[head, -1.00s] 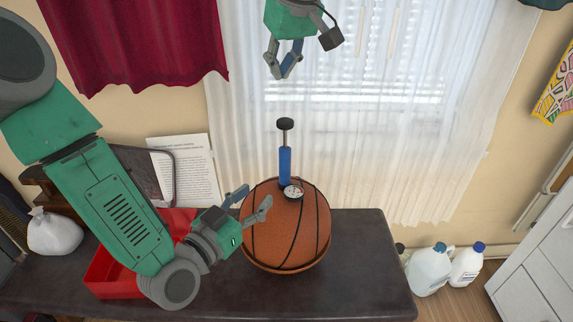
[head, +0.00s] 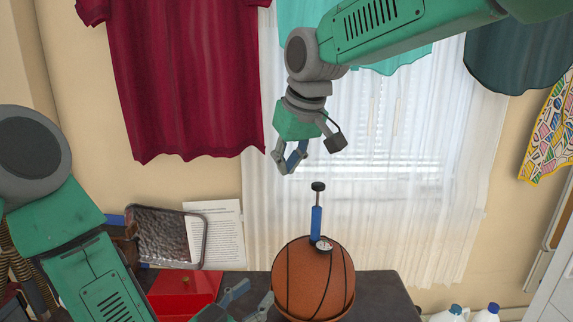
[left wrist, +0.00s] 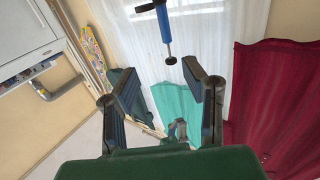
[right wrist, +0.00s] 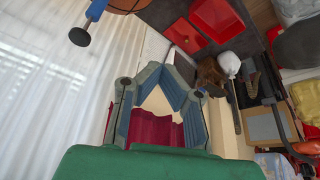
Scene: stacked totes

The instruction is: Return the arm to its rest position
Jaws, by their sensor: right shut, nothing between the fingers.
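My right arm comes in from the top right in the head view. Its gripper (head: 291,163) hangs above and to the left of the pump, shut and empty, apart from everything. Its fingers also show in the right wrist view (right wrist: 158,95). My left arm comes in from the lower left. Its gripper (head: 254,297) is open and empty, low beside the ball; its spread fingers show in the left wrist view (left wrist: 160,92). A blue hand pump (head: 316,222) with a black handle and a gauge stands upright on the orange basketball (head: 300,282).
The ball rests on a dark table (head: 385,292). A red box (head: 183,291) stands left of it, with a printed sheet (head: 228,235) and a dark tray (head: 165,238) behind. A maroon shirt (head: 185,80) and white curtains (head: 420,190) hang at the back. White jugs (head: 486,313) stand lower right.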

